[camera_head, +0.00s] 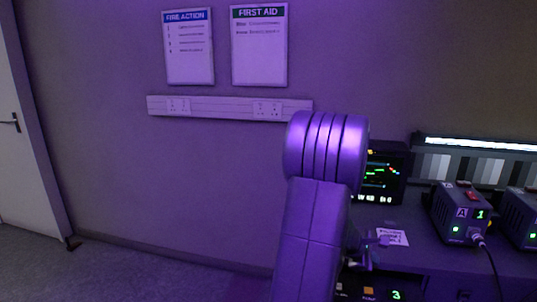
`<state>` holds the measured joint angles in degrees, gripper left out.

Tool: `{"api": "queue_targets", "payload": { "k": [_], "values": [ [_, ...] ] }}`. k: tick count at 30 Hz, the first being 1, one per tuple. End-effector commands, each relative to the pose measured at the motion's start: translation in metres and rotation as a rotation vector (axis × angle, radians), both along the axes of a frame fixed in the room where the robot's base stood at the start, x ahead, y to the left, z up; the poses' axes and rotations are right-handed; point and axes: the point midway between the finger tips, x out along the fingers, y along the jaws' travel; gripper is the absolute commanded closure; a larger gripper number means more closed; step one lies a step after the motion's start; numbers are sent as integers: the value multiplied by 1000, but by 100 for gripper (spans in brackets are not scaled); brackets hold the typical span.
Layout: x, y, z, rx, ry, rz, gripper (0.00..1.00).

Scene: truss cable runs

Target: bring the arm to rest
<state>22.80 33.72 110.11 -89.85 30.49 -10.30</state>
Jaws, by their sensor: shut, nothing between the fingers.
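My arm rises from the bottom of the head camera view, a little right of the middle. Its upper link stands nearly upright and ends in a ridged round joint.
On the desk at right stand a monitor (383,178), a box marked A (459,214) with a cable, and a second box (522,216). A label card (392,237) lies nearby. Wall sockets (215,107) and two signs are behind. A door (20,140) is at left; the floor there is clear.

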Motion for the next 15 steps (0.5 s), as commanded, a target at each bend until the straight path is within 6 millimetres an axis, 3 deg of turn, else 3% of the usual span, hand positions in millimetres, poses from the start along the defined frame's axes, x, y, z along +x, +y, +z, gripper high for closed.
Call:
{"api": "queue_targets", "payload": {
  "k": [10,15],
  "values": [
    [0,0,-4,0,1,0,100],
    [0,0,-16,1,2,0,100]
  ]
}}
